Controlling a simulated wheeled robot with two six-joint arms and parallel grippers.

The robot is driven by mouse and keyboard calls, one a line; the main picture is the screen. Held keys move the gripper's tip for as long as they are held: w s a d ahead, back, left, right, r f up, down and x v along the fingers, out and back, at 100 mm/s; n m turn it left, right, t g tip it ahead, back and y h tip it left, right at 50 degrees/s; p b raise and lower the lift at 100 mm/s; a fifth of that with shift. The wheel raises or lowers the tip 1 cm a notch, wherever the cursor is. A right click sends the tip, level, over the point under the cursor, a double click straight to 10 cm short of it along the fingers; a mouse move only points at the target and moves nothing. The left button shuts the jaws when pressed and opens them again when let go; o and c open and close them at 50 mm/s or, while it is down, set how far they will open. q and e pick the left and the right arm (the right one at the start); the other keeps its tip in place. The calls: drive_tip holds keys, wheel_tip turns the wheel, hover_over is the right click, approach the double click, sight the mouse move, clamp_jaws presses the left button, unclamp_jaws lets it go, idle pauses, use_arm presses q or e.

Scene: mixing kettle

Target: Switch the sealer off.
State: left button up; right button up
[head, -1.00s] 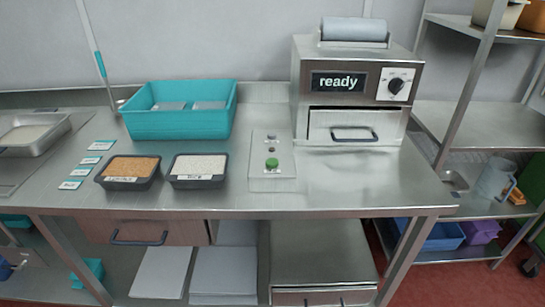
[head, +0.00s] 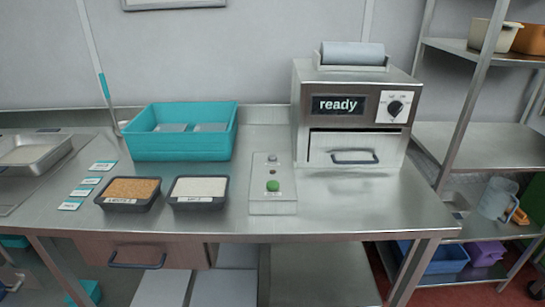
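The sealer (head: 352,112) is a steel box at the right end of the steel table. Its dark display (head: 338,105) reads "ready". A black knob (head: 395,108) sits on a white dial plate to the right of the display; its marks are too small to read. The front drawer (head: 325,150) with a dark handle (head: 354,157) looks closed. A roll of film (head: 352,54) lies on top. Neither of my grippers is in view.
A clear plate with a green button (head: 273,186) lies left of the sealer. Two black trays, of brown grain (head: 132,188) and white grain (head: 199,187), and a teal bin (head: 180,146) stand further left. A steel shelf rack (head: 470,140) stands right. The table before the sealer is clear.

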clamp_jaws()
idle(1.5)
